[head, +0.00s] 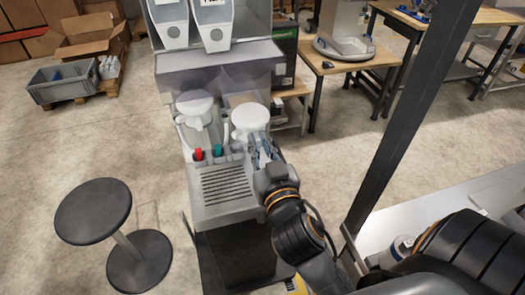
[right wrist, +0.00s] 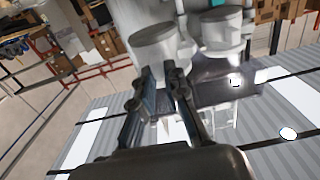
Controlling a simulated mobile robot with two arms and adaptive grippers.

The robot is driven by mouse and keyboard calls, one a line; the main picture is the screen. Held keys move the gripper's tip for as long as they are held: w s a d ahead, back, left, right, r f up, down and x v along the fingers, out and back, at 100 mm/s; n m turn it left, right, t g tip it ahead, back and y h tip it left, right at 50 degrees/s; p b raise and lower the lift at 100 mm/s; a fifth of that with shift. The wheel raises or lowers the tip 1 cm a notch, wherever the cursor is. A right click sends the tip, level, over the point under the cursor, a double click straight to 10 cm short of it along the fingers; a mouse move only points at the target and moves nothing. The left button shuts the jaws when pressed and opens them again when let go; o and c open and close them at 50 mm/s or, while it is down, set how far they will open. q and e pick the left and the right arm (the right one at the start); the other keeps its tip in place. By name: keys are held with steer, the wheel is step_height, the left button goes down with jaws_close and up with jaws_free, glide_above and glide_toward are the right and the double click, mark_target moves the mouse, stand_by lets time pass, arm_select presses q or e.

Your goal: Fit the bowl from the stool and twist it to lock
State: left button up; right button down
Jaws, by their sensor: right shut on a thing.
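The stool (head: 93,208) is at left in the head view with a bare dark seat. The dispenser (head: 215,58) is in the middle, with a slotted drip tray (head: 227,183) in front. A round white bowl (head: 250,116) is at its right place; a second white bowl (head: 195,102) is at its left place. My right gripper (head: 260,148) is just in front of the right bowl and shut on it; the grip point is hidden. In the right wrist view the fingers (right wrist: 162,80) reach up to a white round body (right wrist: 155,34). Whether the bowl is locked cannot be told.
Red (head: 198,154) and green (head: 217,150) parts stand close beside the gripper on the dispenser's front. A dark slanted post (head: 412,110) and a pale counter (head: 450,200) are at right. A grey crate (head: 62,84) lies far left. Open floor surrounds the stool.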

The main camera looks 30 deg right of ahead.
mark_target(255, 131)
steer(key=shift+p+x, duration=0.55)
steer(key=shift+x, duration=2.95)
steer(key=shift+d+r, duration=0.1)
